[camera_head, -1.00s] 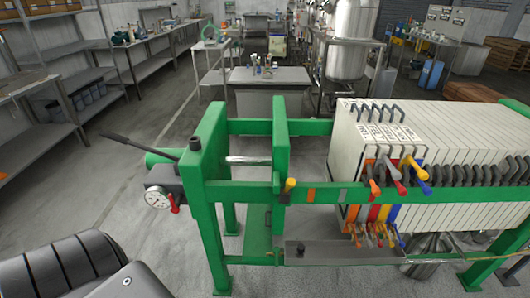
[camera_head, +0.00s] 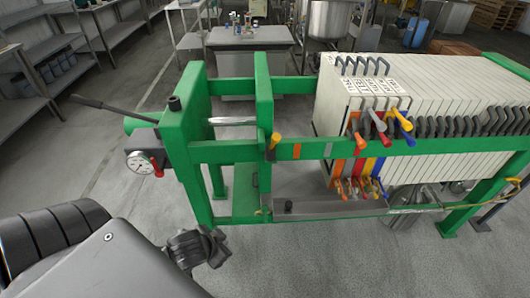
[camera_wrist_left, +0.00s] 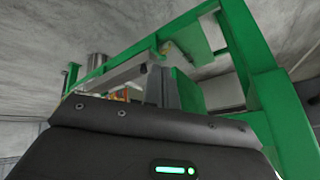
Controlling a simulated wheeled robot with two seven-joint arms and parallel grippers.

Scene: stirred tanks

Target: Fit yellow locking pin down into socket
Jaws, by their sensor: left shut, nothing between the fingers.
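The yellow locking pin (camera_head: 276,141) has a yellow head and sits at the front green rail (camera_head: 340,147) of the press, just right of the upright green plate (camera_head: 264,110). Its lower part overlaps the rail, and I cannot tell how deep it is seated. The socket cannot be made out. My left gripper (camera_head: 216,247) is shut and empty, low in front of the left green end plate (camera_head: 188,135), left of and below the pin. In the left wrist view the dark wrist housing fills the bottom, with green beams above. My right gripper is not in view.
A pressure gauge (camera_head: 139,162) with a red lever (camera_head: 157,167) and a long black handle (camera_head: 113,109) stick out at left. A grey tray (camera_head: 325,207) hangs below the rail. Coloured valve handles (camera_head: 380,127) and white plates (camera_head: 440,95) stand right of the pin.

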